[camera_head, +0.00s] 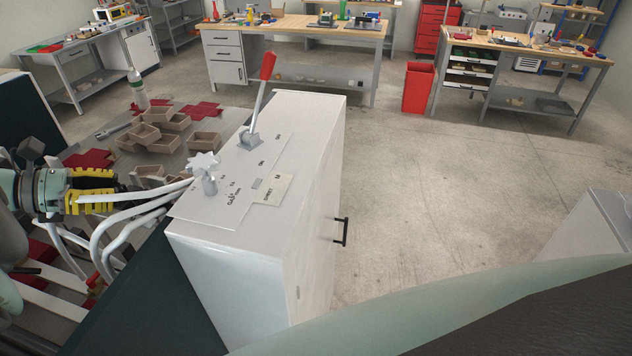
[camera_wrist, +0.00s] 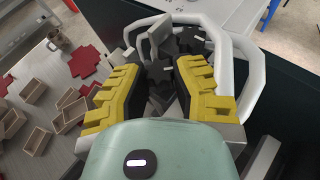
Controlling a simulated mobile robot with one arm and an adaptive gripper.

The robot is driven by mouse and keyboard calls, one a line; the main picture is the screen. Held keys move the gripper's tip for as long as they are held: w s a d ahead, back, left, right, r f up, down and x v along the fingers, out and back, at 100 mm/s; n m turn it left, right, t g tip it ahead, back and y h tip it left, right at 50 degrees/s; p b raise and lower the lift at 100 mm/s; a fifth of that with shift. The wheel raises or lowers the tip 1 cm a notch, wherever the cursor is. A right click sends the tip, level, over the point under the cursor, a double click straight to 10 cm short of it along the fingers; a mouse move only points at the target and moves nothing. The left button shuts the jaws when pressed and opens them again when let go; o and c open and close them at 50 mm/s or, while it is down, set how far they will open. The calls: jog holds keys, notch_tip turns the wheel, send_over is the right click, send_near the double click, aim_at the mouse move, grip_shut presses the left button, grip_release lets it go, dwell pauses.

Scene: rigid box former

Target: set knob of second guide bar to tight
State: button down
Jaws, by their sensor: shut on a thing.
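My gripper (camera_head: 100,190), with yellow and black fingers, is at the left beside the white machine. In the wrist view, its fingers (camera_wrist: 160,85) are closed around a dark toothed knob (camera_wrist: 157,76), which shows partly between them. A second dark toothed knob (camera_wrist: 194,40) lies just beyond, to the upper right, apart from the fingers. White curved guide bars (camera_wrist: 242,60) run around the knobs; they also show in the head view (camera_head: 130,215). In the head view the held knob is hidden by the fingers. I cannot tell how far it is turned.
The white machine (camera_head: 245,265) has a white star knob (camera_head: 204,168) and a red-handled lever (camera_head: 265,75) on top. Small brown boxes (camera_head: 163,143) and red flat pieces (camera_head: 203,110) lie on the grey surface behind my gripper. Open floor (camera_head: 430,190) lies right of the machine.

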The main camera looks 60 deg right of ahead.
jog(key=f+b, duration=0.1)
jog(key=b, duration=0.2)
jog(key=shift+d+f+m+g+b, duration=0.1)
jog(key=shift+d+m+g+b, duration=0.05)
jog(key=shift+m+g+b, duration=0.2)
jog(key=shift+s+r+g+y+b, duration=0.25)
jog(key=shift+r+b, duration=0.2)
jog(key=shift+b, duration=0.35)
jog(key=shift+d, duration=0.1)
jog(key=c, duration=0.6)
grip_release()
jog(key=shift+r, duration=0.1)
jog(key=shift+c, duration=0.2)
jog(key=shift+w+a+r+p, duration=0.1)
jog(key=shift+a+r+p, duration=0.15)
jog(key=shift+p, duration=0.75)
jog(key=t+p, duration=0.1)
jog(key=p, duration=0.3)
jog(key=shift+w, duration=0.15)
jog(key=n+p, duration=0.1)
jog(key=p, duration=0.3)
jog(key=n+t+h+p, duration=0.1)
jog(key=p, duration=0.3)
jog(key=shift+s+d+r+t+p, duration=0.1)
jog(key=shift+s+t+p, duration=0.2)
jog(key=shift+p, duration=0.05)
jog(key=shift+n+t+h+p, duration=0.25)
jog(key=shift+n+t+p, duration=0.2)
jog(key=shift+p, duration=0.75)
